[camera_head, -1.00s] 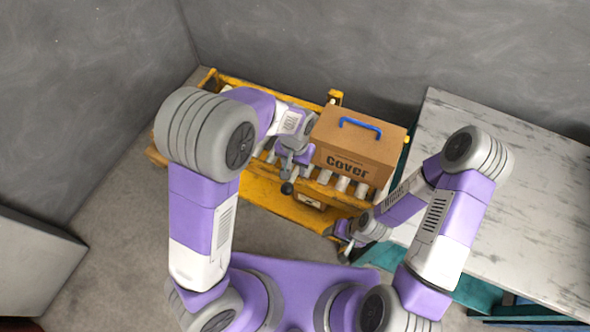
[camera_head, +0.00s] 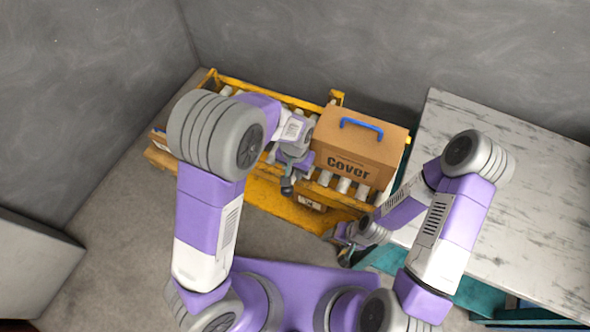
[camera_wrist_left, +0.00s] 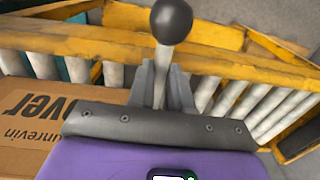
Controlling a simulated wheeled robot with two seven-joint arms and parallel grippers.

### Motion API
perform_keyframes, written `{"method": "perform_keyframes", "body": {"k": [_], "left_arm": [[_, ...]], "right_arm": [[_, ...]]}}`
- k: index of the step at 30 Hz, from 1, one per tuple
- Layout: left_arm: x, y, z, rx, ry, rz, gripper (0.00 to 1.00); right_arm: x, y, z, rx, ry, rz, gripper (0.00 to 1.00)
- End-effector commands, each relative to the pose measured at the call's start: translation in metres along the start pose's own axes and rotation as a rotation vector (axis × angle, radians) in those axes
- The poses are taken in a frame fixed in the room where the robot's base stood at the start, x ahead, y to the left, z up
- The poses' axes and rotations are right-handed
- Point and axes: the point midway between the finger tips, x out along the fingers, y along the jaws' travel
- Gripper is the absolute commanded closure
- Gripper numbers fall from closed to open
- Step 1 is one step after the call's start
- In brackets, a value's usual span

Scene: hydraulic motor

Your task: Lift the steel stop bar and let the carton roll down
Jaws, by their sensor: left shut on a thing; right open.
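The brown carton (camera_head: 360,150) has a blue handle and the word "cover", and sits on the rollers at the right end of the yellow conveyor. Its side shows at the left in the left wrist view (camera_wrist_left: 30,125). My left gripper (camera_head: 288,178) is just left of the carton. In the left wrist view my left gripper (camera_wrist_left: 160,88) is shut on the steel stop bar (camera_wrist_left: 161,62), a pale rod topped by a dark round knob. The bar's lower part is hidden by the gripper. My right gripper (camera_head: 345,252) is open and empty near the conveyor's front right corner.
The yellow roller conveyor (camera_head: 255,192) runs left from the carton, with bare rollers partly behind my left arm. A marbled table (camera_head: 500,215) stands at the right. A grey block (camera_head: 35,260) is at the lower left. Grey walls close the back.

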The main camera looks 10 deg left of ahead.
Motion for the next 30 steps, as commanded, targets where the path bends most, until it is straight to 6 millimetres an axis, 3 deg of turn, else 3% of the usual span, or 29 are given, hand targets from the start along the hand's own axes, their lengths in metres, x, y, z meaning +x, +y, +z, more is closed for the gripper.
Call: {"method": "perform_keyframes", "body": {"k": [8,14,30], "left_arm": [[-0.003,0.000,0.000,0.000,-0.005,0.000,1.00],[-0.017,0.000,-0.002,0.000,-0.037,0.000,1.00],[-0.100,0.000,-0.021,0.000,-0.280,0.001,1.00]], "right_arm": [[-0.003,-0.001,0.000,0.000,0.000,0.000,0.36],[-0.019,-0.007,0.001,0.000,0.000,0.000,0.36],[-0.113,-0.043,0.005,0.000,0.000,0.000,0.36]]}}
